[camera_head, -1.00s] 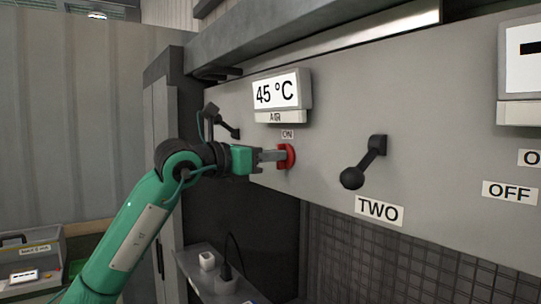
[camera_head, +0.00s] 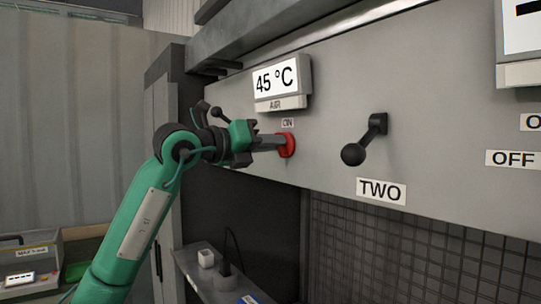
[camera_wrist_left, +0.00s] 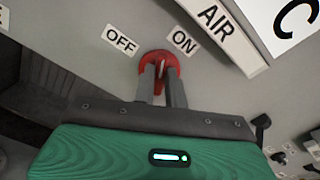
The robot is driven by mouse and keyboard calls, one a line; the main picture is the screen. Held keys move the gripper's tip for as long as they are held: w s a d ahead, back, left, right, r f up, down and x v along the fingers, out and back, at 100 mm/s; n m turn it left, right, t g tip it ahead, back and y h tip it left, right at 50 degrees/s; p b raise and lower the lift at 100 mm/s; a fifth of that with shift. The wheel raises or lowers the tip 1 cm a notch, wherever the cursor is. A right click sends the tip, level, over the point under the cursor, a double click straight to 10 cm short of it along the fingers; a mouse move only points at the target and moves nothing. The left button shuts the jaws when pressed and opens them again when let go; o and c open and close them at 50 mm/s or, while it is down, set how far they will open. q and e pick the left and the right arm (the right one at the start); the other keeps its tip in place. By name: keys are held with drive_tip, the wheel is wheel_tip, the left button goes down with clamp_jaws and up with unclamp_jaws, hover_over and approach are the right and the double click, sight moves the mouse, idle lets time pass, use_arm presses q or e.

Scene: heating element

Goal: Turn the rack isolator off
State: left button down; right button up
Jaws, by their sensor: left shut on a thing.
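The rack isolator is a red rotary knob (camera_head: 289,145) on the grey panel, below the 45 °C display. My left gripper (camera_head: 280,144) reaches it from the left, its fingers shut on the knob's grip. In the left wrist view the red knob (camera_wrist_left: 160,60) sits between the two grey fingertips (camera_wrist_left: 161,82). An OFF label (camera_wrist_left: 120,41) is at its upper left and an ON label (camera_wrist_left: 184,41) at its upper right. The fingers partly hide the knob, so I cannot tell exactly which label it points to. My right gripper is not in view.
A black lever (camera_head: 363,142) sticks out above the TWO label (camera_head: 381,191), right of the knob. The AIR display box (camera_head: 282,82) overhangs just above the knob. A shelf with a small white block (camera_head: 206,258) lies below. A case (camera_head: 28,262) stands at lower left.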

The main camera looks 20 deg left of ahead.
use_arm(q)
drive_tip(key=n+b, duration=0.3)
drive_tip(key=n, duration=0.3)
drive_tip(key=n+b, duration=0.3)
drive_tip(key=n, duration=0.3)
drive_tip(key=shift+w+a+f+b, duration=0.1)
drive_tip(key=shift+a+f+b, duration=0.1)
drive_tip(key=shift+b, duration=0.15)
idle(0.4)
drive_tip(key=c, duration=1.4)
unclamp_jaws()
drive_tip(key=shift+c, duration=0.2)
